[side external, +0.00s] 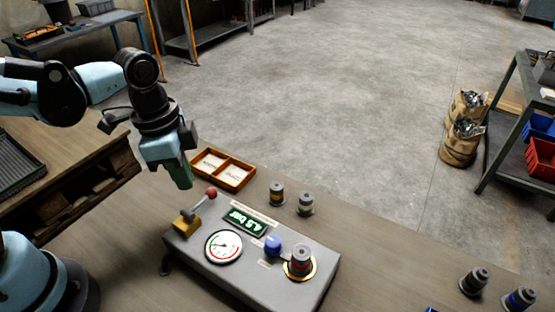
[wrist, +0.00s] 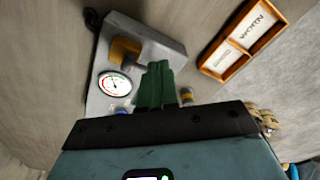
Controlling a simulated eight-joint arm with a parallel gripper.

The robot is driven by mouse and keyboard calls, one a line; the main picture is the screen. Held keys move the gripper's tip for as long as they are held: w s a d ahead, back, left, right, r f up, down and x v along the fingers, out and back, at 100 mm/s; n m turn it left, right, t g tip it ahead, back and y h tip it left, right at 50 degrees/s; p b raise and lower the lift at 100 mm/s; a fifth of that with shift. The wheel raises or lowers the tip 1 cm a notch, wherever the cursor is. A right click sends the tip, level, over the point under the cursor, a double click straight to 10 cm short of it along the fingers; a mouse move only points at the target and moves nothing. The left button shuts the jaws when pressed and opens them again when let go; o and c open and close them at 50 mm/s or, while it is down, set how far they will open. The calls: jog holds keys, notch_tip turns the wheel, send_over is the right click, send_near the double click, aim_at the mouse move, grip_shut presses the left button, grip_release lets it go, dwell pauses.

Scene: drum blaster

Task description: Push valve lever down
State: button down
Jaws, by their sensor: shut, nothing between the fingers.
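The valve lever (side external: 199,206) is a grey arm with a red ball knob (side external: 211,193), slanting up to the right from a brass-yellow valve body (side external: 186,222). It sits at the left end of the grey control box (side external: 202,263). My gripper (side external: 184,186) has green fingers pointing down, shut and empty, apart from the lever and just up and left of the knob in the side view. In the wrist view, my shut fingers (wrist: 160,68) cover part of the box, and the yellow valve body (wrist: 125,50) shows beyond. The red knob is hidden there.
The box carries a round gauge (side external: 224,247), a green display reading 4.5 bar (side external: 245,222), a blue knob (side external: 273,244) and a dark cylinder in a gold ring (side external: 300,261). An orange two-part tray (side external: 224,170) and two small cylinders (side external: 277,193) stand behind.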

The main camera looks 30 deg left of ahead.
notch_tip(320, 180, up, 11)
jog(key=a, duration=0.1)
jog(key=shift+s+r, duration=0.2)
jog(key=shift+s, duration=0.2)
dwell(0.3)
